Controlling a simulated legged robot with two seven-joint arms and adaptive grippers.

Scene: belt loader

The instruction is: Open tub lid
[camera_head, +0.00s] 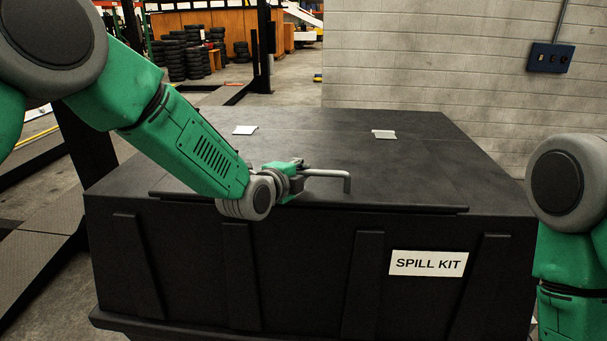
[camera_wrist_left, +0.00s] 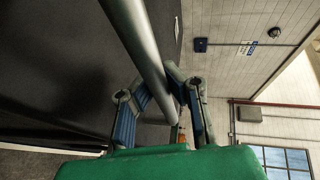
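The black tub (camera_head: 300,265) fills the middle of the head view and bears a "SPILL KIT" label (camera_head: 428,263). Its flat black lid (camera_head: 420,160) lies down on top. A grey bar handle (camera_head: 328,173) runs along the lid's front edge and bends down at its right end. My left gripper (camera_head: 296,170) is at the handle's left part. In the left wrist view the bar (camera_wrist_left: 145,45) passes between the fingers (camera_wrist_left: 158,78), whose tips appear close against both sides of it. My right arm (camera_head: 568,270) shows at the right edge; its gripper is out of view.
Two small pale pieces (camera_head: 245,130) (camera_head: 384,134) lie on the lid. A block wall (camera_head: 430,60) with a blue box (camera_head: 550,57) stands behind at right. Stacked tires (camera_head: 175,58) stand far back. A dark metal frame (camera_head: 85,145) stands left of the tub.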

